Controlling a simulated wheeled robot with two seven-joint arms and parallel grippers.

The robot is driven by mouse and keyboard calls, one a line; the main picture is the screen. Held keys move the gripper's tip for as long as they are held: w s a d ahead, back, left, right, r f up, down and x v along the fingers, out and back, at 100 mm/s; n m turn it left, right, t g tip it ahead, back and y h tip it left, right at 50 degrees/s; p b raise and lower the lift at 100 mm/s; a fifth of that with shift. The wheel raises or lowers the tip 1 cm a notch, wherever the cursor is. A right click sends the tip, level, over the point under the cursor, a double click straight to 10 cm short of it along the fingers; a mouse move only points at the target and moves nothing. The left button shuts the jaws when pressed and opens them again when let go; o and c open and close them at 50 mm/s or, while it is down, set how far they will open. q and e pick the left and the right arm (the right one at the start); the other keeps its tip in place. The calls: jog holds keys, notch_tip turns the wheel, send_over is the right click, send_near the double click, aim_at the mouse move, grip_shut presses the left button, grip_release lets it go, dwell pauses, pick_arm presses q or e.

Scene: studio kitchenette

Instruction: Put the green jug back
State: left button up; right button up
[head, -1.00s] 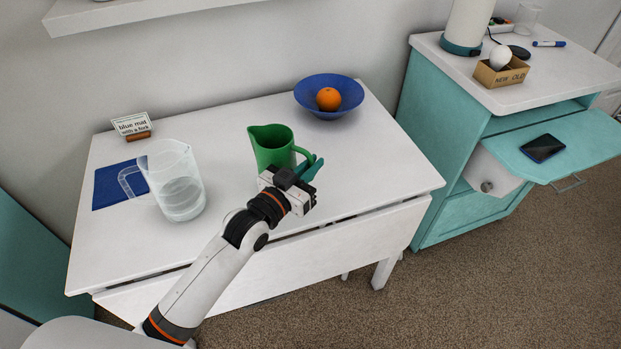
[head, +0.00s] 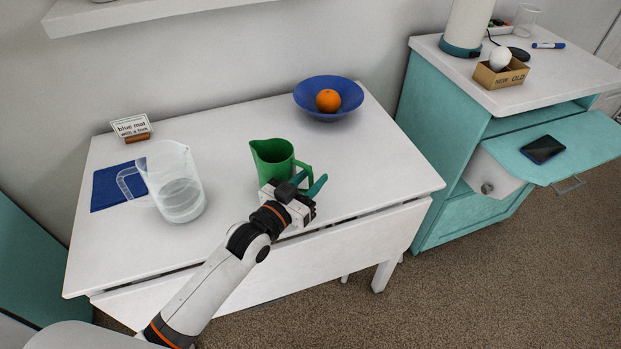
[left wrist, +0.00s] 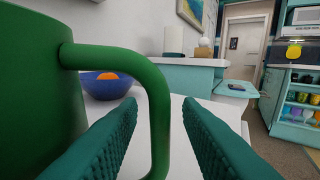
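The green jug (head: 271,158) stands upright on the white table, right of the middle, with its handle toward the right. It fills the left edge of the left wrist view (left wrist: 35,90). My left gripper (head: 308,183) is at the handle, with its fingers spread. In the left wrist view the handle's upright bar runs between the two open fingers (left wrist: 158,140), with gaps on both sides. The jug's base is partly hidden by the gripper in the head view. My right gripper is not in view.
A clear measuring jug (head: 178,190) stands at the left, beside and partly over a blue mat (head: 108,190). A card (head: 131,126) reads "blue mat with a fork". A blue bowl (head: 343,105) holds an orange (head: 328,100). The table's right front is clear.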

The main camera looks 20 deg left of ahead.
pick_arm(q)
jog(key=shift+s+r, duration=0.1)
jog(key=v, duration=1.1)
jog(key=shift+s+a, duration=0.2)
jog(key=shift+s, duration=0.15)
